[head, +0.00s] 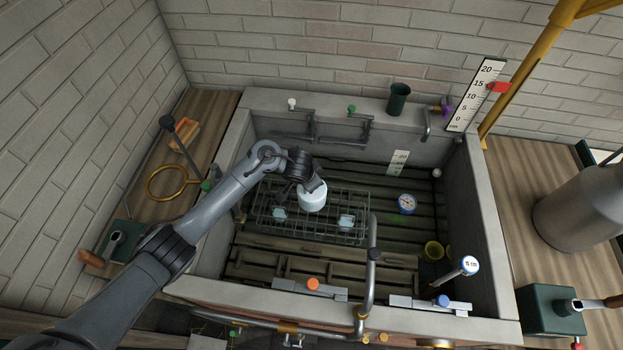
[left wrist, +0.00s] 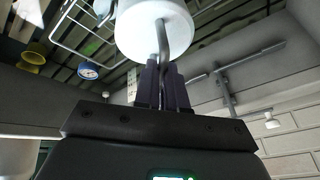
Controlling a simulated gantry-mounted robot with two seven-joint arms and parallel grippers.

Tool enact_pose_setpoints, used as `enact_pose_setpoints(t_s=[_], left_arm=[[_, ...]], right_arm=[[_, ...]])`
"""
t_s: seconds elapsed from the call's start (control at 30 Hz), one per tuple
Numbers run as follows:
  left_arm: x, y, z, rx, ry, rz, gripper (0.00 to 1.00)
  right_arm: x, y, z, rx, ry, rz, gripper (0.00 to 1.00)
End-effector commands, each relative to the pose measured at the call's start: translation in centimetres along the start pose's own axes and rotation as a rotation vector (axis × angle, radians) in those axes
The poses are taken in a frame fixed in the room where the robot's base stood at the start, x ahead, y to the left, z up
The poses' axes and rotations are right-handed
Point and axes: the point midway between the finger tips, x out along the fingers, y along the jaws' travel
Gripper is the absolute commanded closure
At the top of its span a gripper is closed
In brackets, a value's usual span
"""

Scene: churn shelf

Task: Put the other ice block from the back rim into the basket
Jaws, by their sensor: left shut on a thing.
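My left gripper (head: 301,182) reaches in from the left over the sunken trough. It is shut on a bent metal rod of a white round piece (head: 312,198). In the left wrist view the white piece (left wrist: 155,35) is just beyond my fingers (left wrist: 163,88). The wire basket (head: 262,226) is in the trough, below the white piece. Two pale bluish blocks, apparently ice, show in it, a left one (head: 279,213) and a right one (head: 346,221). No ice block shows on the back rim (head: 325,102). My right gripper is not in view.
A dark green cup (head: 398,98) stands on the back rim. A bent grey pipe (head: 373,265) rises at the front. A large metal can (head: 580,210) stands at the right.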

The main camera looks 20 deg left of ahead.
Motion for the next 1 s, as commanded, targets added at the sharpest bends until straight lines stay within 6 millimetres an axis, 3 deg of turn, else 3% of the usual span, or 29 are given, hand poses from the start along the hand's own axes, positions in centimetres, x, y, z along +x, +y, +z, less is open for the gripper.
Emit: enact_pose_setpoints(t_s=[0.6, 1.0], left_arm=[[7.6, 1.6, 3.0, -0.001, 0.002, 0.000, 1.00], [11.2, 2.4, 4.5, -0.002, 0.002, 0.000, 1.00]], right_arm=[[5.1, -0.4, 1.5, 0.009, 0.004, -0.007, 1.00], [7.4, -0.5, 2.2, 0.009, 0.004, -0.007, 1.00]])
